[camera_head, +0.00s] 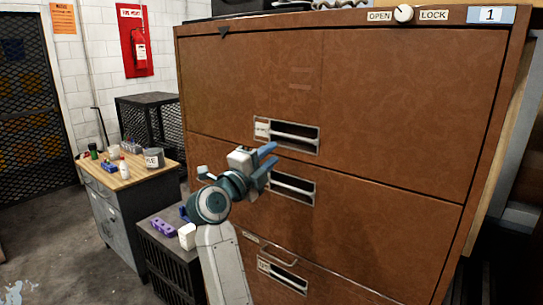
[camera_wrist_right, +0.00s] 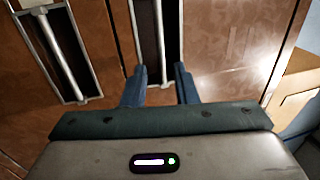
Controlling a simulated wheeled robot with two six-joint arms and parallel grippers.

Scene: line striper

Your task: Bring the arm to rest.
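My right gripper (camera_head: 273,156) is in front of the brown cabinet (camera_head: 410,100), near its upper and middle recessed handles. Its two blue fingers are spread apart with nothing held between them. In the right wrist view the open fingers (camera_wrist_right: 158,86) point at the cabinet face, on either side of the lower end of a recessed silver handle (camera_wrist_right: 160,35). I cannot tell whether they touch it. My left gripper is not in view.
The cabinet has an upper handle (camera_head: 291,135), a middle handle (camera_head: 294,186), a lower handle (camera_head: 284,274) and an OPEN/LOCK knob (camera_head: 403,13). At left are a wooden-topped workbench (camera_head: 126,178) with small items and a dark crate (camera_head: 165,258) bearing a purple block (camera_head: 164,226). Floor is clear farther left.

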